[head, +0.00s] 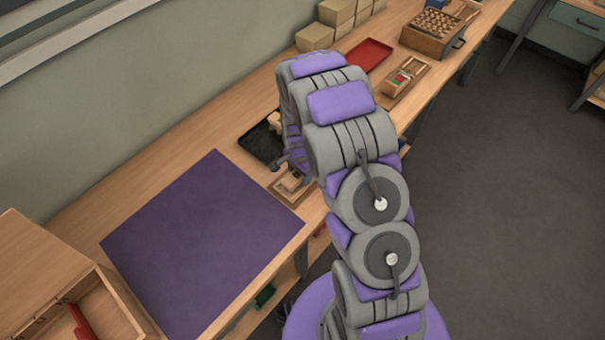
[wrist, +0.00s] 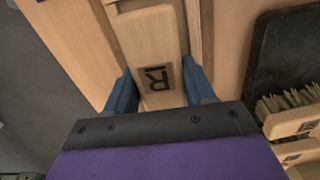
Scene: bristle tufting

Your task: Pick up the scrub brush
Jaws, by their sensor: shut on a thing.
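My gripper (wrist: 157,78) has its two blue fingers on either side of a pale wooden block (wrist: 150,35) with a dark square stamp, and is shut on it. The block is long and round-edged; its underside is hidden, so I cannot tell whether it has bristles. A bristled wooden brush (wrist: 300,121) with a similar small stamp lies at the right of the wrist view, apart from my gripper. In the head view a small wooden piece (head: 291,182) shows beside my arm, which hides most of the gripper area.
The brush lies by a black tray (wrist: 285,55), also in the head view (head: 262,143). A purple mat (head: 200,240) covers the near bench. An open wooden box (head: 70,285) stands at lower left. Further along are a red tray (head: 368,54) and stacked boxes (head: 315,37).

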